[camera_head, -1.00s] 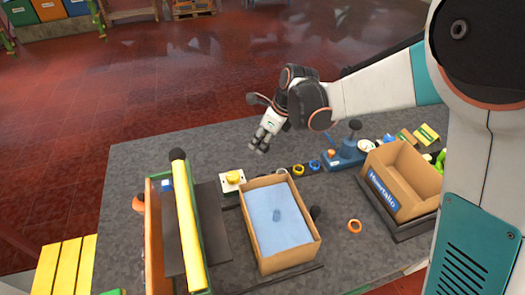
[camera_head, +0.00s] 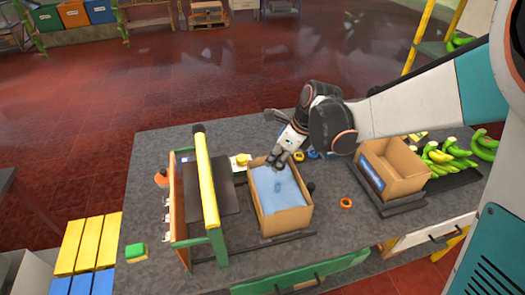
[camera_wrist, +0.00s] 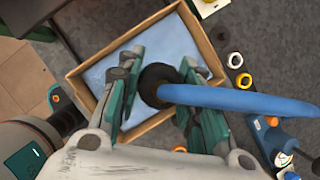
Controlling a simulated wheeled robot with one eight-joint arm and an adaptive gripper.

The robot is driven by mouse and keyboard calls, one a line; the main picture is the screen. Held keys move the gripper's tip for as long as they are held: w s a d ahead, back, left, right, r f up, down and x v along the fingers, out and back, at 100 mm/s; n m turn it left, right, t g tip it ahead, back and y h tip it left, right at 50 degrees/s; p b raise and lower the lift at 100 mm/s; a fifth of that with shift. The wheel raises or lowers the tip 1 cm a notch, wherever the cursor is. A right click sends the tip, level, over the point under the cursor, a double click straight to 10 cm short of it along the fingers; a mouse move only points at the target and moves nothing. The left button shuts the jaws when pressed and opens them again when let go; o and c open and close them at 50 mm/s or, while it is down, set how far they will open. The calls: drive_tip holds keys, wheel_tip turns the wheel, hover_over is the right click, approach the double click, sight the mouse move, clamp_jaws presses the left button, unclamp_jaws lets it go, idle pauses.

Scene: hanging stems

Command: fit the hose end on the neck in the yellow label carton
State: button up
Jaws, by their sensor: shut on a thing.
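A carton (camera_head: 294,221) with a light blue bag (camera_head: 272,203) in it stands mid-table. Its yellow label does not show. A small darker blue spot (camera_head: 277,187) on the bag may be the neck. My gripper (camera_head: 279,162) is above the carton's far edge. In the wrist view my gripper (camera_wrist: 160,92) is shut on the dark round hose end (camera_wrist: 157,80), from which the blue hose (camera_wrist: 250,102) runs right. The hose end hides part of the bag (camera_wrist: 160,50) below it, and the neck cannot be seen there.
An open carton (camera_head: 405,178) with a blue label stands to the right, near green bananas (camera_head: 445,153). A rack with a yellow bar (camera_head: 206,180) stands left of the bag carton. An orange ring (camera_head: 346,202) lies between the cartons.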

sight(277, 183)
drive_tip(key=shift+s+d+f, duration=0.1)
drive_tip(key=shift+s, duration=0.45)
drive_tip(key=shift+f+b, duration=3.6)
drive_tip(key=shift+f, duration=1.05)
drive_tip(key=shift+f+b, duration=0.45)
drive_tip(key=shift+f, duration=0.1)
drive_tip(key=o, duration=1.6)
drive_tip(key=shift+o, duration=0.2)
drive_tip(key=shift+r+p, duration=1)
drive_tip(key=shift+r, duration=0.55)
drive_tip(key=shift+r+p, duration=2.9)
drive_tip(key=shift+r, duration=1.3)
